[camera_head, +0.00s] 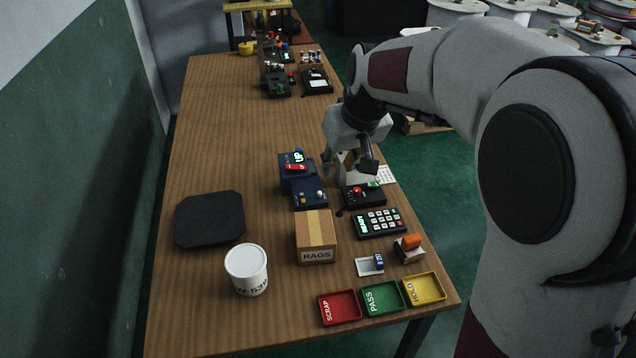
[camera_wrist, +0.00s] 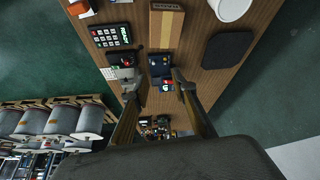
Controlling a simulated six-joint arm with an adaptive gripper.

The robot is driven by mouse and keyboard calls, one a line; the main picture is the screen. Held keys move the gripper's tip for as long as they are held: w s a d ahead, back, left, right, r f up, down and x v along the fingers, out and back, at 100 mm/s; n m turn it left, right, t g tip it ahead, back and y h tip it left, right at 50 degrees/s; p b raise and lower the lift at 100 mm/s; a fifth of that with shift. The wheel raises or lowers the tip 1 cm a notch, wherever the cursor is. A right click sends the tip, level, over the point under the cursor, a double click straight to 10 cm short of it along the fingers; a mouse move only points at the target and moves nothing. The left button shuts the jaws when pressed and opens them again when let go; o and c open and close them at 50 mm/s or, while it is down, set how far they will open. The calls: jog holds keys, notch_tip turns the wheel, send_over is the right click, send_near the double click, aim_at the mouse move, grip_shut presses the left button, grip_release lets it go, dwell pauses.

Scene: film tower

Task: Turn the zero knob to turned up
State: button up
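A dark blue instrument (camera_head: 310,195) stands mid-table, with a bright display reading "UP" (camera_head: 298,157), a red part below it and small knobs on its front. It also shows in the wrist view (camera_wrist: 160,62), ahead of and between my fingertips. A black box with a red knob (camera_head: 357,190) stands to its right, also in the wrist view (camera_wrist: 123,61). I cannot read which knob is the zero knob. My gripper (camera_wrist: 158,79) is open and empty, pointing down; in the head view it hangs just right of and behind the blue instrument (camera_head: 346,168), apart from it.
A keypad (camera_head: 379,222), a RAGS carton (camera_head: 316,236), a white tub (camera_head: 246,270) and a black plate (camera_head: 210,218) stand nearer. Red (camera_head: 340,307), green (camera_head: 382,298) and yellow (camera_head: 423,290) trays line the front edge. The table's left middle is clear.

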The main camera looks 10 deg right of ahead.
jog(key=w+f, duration=0.9)
jog(key=w, duration=0.2)
jog(key=n, duration=0.1)
send_near(320, 192)
jog(key=shift+w+d+r+g, duration=0.1)
jog(key=shift+w+g, duration=0.1)
jog(key=shift+g, duration=0.1)
jog(key=shift+x, duration=3.9)
grip_shut()
